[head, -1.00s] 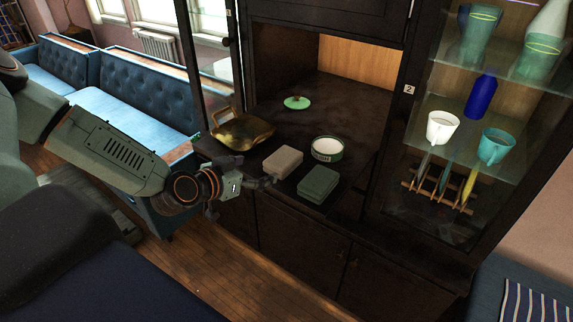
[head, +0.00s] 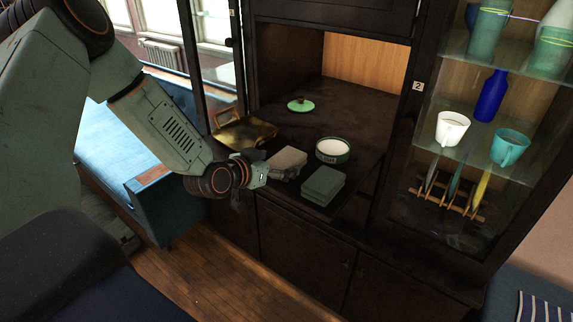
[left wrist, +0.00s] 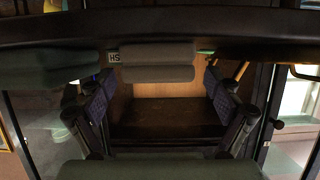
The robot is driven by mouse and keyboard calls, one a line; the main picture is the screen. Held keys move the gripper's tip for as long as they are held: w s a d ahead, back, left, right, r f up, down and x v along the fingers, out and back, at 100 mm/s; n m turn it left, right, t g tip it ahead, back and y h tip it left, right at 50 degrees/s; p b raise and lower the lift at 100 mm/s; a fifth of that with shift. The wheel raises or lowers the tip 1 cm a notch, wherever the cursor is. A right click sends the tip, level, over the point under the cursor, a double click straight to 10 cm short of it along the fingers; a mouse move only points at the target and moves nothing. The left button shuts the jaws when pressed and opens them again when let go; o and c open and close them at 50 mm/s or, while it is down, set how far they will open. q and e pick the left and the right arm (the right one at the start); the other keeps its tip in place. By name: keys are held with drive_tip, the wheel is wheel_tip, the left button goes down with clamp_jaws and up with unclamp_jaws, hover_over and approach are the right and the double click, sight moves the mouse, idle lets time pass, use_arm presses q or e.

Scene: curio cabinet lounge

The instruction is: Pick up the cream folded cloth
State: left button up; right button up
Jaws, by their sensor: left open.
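The cream folded cloth (head: 289,158) lies on the dark cabinet shelf (head: 300,124), between a brass pan and a stack of green cloth. My left gripper (head: 287,174) is at its near side, low by the shelf's front edge, with the fingers pointing at the cloth. In the left wrist view the cloth (left wrist: 158,62) looks greyish in shade and shows between the two spread fingers (left wrist: 158,98). The gripper is open, and I cannot tell whether a finger touches the cloth. My right gripper is not in view.
A green folded cloth (head: 323,183) lies close on the right. A white and green bowl (head: 332,150) stands behind. A brass pan (head: 245,133) is at left and a green lid (head: 300,105) farther back. A glass-doored case with mugs (head: 452,129) stands at right.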

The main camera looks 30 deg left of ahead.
sight(282, 161)
use_arm(q)
drive_tip(key=shift+w+d+f, duration=0.15)
drive_tip(key=shift+w+d, duration=0.1)
drive_tip(key=shift+w, duration=0.25)
drive_tip(key=shift+x, duration=1.5)
drive_tip(key=shift+s+r, duration=0.25)
drive_tip(key=shift+c, duration=1)
drive_tip(key=shift+w+a+f, duration=0.1)
drive_tip(key=shift+w+f, duration=0.1)
drive_tip(key=c, duration=0.6)
drive_tip(key=shift+s+r, duration=0.15)
drive_tip(key=c, duration=0.5)
